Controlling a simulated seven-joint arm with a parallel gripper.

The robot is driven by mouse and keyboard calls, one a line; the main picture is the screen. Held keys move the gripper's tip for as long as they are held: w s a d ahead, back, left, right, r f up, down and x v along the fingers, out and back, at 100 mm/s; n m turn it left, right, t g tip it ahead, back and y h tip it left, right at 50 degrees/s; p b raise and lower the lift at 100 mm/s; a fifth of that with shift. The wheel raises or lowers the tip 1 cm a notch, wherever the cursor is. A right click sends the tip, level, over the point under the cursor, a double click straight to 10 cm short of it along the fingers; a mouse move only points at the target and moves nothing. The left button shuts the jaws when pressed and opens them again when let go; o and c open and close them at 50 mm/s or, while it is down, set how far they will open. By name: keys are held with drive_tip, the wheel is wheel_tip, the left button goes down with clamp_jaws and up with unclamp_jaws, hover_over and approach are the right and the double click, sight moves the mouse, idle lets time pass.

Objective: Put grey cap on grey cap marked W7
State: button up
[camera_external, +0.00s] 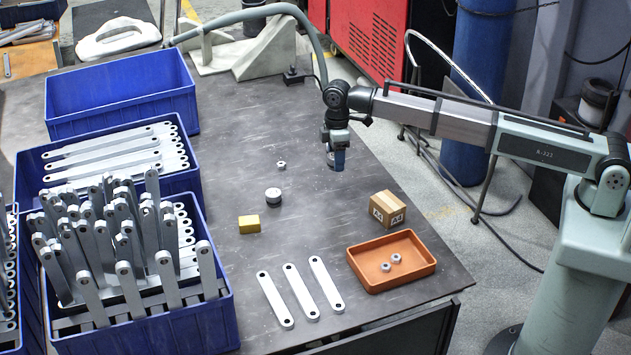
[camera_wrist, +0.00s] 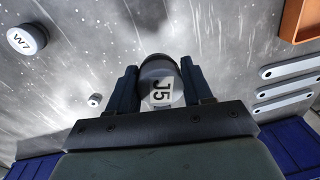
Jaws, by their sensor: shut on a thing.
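My gripper (camera_wrist: 158,78) is shut on a grey cap marked J5 (camera_wrist: 157,88), which sits between its two fingers in the wrist view. In the external view my gripper (camera_external: 336,158) hangs over the far right part of the table, pointing down; the held cap is hard to make out there. The grey cap marked W7 (camera_wrist: 20,40) lies on the table at the upper left of the wrist view, apart from the gripper. A round grey cap with a dark side (camera_external: 273,196) stands mid-table in the external view; its mark is unreadable, so I cannot tell which cap it is.
A loose nut (camera_external: 281,165), a yellow block (camera_external: 249,224) and a cardboard box (camera_external: 386,208) stand on the table. An orange tray (camera_external: 405,281) holds two nuts. Three flat brackets (camera_external: 301,292) lie in front. Blue bins (camera_external: 122,88) line the left side.

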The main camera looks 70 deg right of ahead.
drive_tip(key=w+d+r, duration=0.2)
drive_tip(key=w+d, duration=0.2)
drive_tip(key=d, duration=0.6)
drive_tip(key=w+d+r, duration=0.1)
drive_tip(key=w+d, duration=0.3)
drive_tip(key=d, duration=0.6)
drive_tip(key=shift+w+f+n, duration=0.1)
drive_tip(key=shift+f+n, duration=0.8)
drive_tip(key=shift+f, duration=1.5)
drive_tip(key=shift+w+f+n, duration=0.1)
drive_tip(key=shift+f+n, duration=0.8)
drive_tip(key=shift+f, duration=1.5)
drive_tip(key=shift+f, duration=0.1)
drive_tip(key=o, duration=1.1)
wheel_tip(320, 180, up, 12)
drive_tip(key=shift+w+d, duration=0.3)
